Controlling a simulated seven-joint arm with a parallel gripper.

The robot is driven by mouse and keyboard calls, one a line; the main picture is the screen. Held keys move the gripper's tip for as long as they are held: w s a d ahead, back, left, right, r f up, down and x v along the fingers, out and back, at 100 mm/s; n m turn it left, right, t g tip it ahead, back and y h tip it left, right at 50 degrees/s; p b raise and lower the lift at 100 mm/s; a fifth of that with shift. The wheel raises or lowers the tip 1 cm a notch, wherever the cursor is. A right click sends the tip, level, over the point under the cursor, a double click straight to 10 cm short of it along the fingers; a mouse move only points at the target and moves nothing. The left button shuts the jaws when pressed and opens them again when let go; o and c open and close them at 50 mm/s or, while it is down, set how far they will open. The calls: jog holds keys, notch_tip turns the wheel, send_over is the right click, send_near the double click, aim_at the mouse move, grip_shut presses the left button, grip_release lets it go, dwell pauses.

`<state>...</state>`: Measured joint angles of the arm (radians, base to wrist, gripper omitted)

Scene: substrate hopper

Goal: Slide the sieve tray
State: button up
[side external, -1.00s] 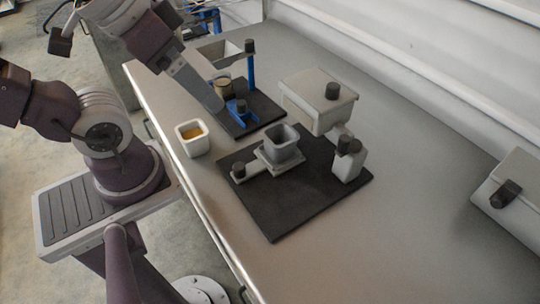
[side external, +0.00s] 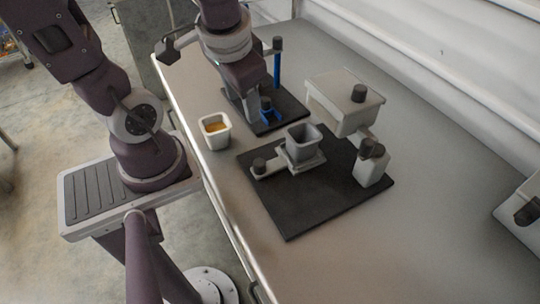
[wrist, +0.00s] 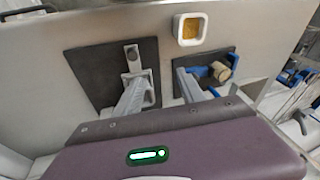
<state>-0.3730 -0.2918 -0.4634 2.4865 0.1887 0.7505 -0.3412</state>
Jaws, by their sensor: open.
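The sieve tray appears to be the light grey slide with a black knob (side external: 262,167) on the near black mat. A grey square cup (side external: 303,142) stands over its inner end. What looks like the tray's knob end also shows in the wrist view (wrist: 132,54), beyond my left finger. My gripper (side external: 252,113) points down beside the blue stand at the back mat, apart from the tray. The tray's inner end is hidden under the cup.
A white cup of orange material (side external: 215,131) is at the table's left edge. A blue stand (side external: 277,68) rises behind. The front table is clear.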

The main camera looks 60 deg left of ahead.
aim_at(259, 162)
jog(key=f, duration=0.2)
jog(key=w+d+f+g+h, duration=0.1)
jog(key=f, duration=0.1)
jog(key=d+f+n+g+h, duration=0.1)
jog(key=f, duration=0.2)
jog(key=shift+w, duration=0.15)
jog(key=shift+d+f+h, duration=0.1)
jog(key=shift+d+h, duration=0.2)
jog(key=shift+h, duration=0.1)
jog(key=shift+d+f, duration=0.1)
jog(key=shift+f, duration=0.15)
notch_tip(259, 162, down, 7)
jog(key=shift+r, duration=0.2)
jog(key=shift+w, duration=0.1)
grip_shut()
dwell(0.3)
